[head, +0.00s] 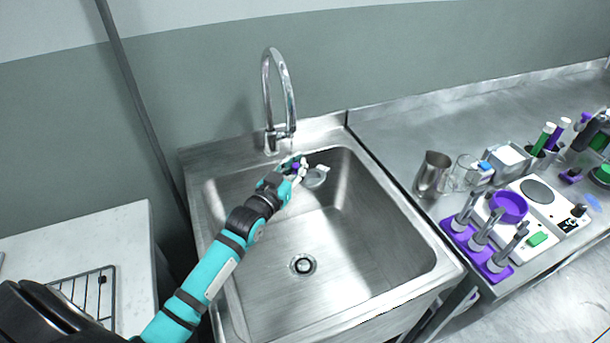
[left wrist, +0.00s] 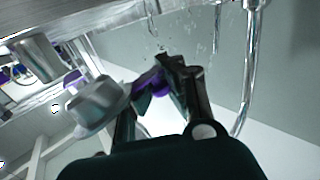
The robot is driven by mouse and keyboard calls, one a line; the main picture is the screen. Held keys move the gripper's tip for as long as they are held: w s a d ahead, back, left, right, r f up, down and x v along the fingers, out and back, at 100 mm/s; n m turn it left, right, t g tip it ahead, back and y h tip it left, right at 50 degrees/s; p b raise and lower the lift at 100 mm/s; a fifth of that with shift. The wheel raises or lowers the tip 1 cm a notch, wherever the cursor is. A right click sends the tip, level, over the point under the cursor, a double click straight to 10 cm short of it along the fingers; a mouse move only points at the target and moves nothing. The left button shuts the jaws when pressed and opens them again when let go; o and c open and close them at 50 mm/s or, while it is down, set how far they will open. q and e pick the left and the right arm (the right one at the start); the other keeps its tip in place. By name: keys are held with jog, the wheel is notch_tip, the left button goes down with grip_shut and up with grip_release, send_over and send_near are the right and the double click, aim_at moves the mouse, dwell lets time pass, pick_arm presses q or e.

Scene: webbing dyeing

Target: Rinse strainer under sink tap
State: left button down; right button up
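My left gripper (head: 297,168) reaches over the back of the steel sink (head: 340,245), just below the outlet of the curved tap (head: 281,85). It is shut on the purple handle of the small metal strainer (head: 316,177), whose round bowl sticks out to the right over the basin. In the left wrist view the strainer bowl (left wrist: 98,105) is left of the fingers (left wrist: 165,78), and the tap's pipe (left wrist: 248,65) is on the right. Small water drops show near the fingers there. The fingertips partly hide the handle. My right gripper is not in view.
On the right counter stand a metal pitcher (head: 433,174), a glass beaker (head: 465,172), a purple rack (head: 478,250) with tools, and a white scale (head: 545,203) nearby. A white table with a wire rack (head: 88,290) is at left. The basin around the drain (head: 303,265) is clear.

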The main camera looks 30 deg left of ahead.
aim_at(310, 182)
pick_arm(q)
jog(key=shift+s+d+r+p, duration=0.1)
jog(key=shift+s+d+p, duration=0.4)
jog(key=shift+d, duration=0.2)
jog(key=shift+s+d+r+p, duration=0.1)
jog(key=shift+s+d+p, duration=0.3)
jog(key=shift+s+d, duration=0.25)
jog(key=shift+s+d+f+p, duration=0.1)
jog(key=shift+s+d+p, duration=0.2)
jog(key=shift+d, duration=0.3)
jog(key=shift+s+d+p, duration=0.2)
jog(key=shift+s+d, duration=0.15)
jog(key=shift+d, duration=0.2)
jog(key=shift+s+d+r+p, duration=0.1)
jog(key=shift+r+p, duration=0.1)
jog(key=shift+p, duration=0.15)
jog(key=shift+s+d+r+p, duration=0.7)
jog(key=shift+d+r+p, duration=0.25)
jog(key=shift+p, duration=0.3)
jog(key=shift+s+d+r+p, duration=0.7)
jog(key=shift+d+r+p, duration=0.2)
jog(key=shift+p, duration=0.35)
jog(key=shift+f, duration=0.1)
